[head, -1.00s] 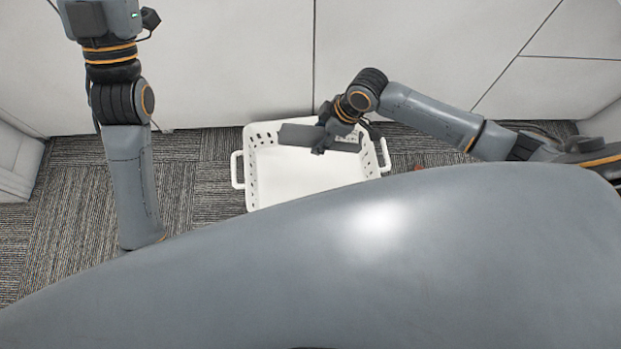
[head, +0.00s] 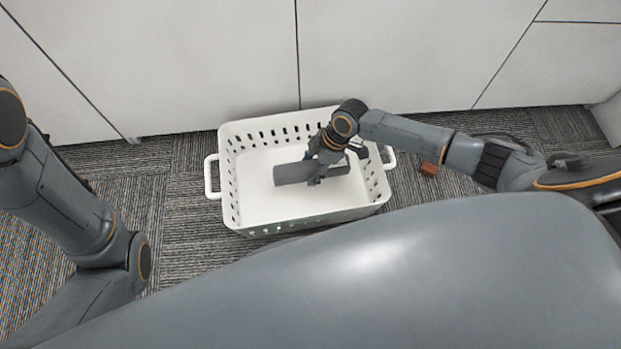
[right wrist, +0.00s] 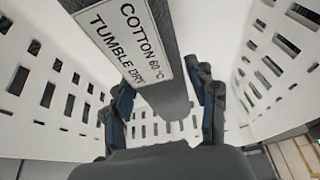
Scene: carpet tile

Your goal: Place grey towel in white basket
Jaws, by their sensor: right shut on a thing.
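The white basket (head: 262,211) stands on the carpet in the middle of the head view, with slotted walls and a handle at each end. The grey towel (head: 292,173) is a rolled shape inside the basket's outline. My right gripper (head: 318,172) is shut on the towel, near its middle. In the right wrist view the towel (right wrist: 172,100) lies between the two fingers (right wrist: 165,115), with a white label reading "COTTON 60 °C TUMBLE DRY". Basket walls (right wrist: 50,70) surround it there. Whether the towel touches the basket floor cannot be told. My left gripper is out of view.
White cabinet fronts (head: 200,60) stand close behind the basket. A small reddish-brown object (head: 429,169) lies on the carpet right of the basket, near my right arm. Carpet (head: 180,215) left of the basket is clear.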

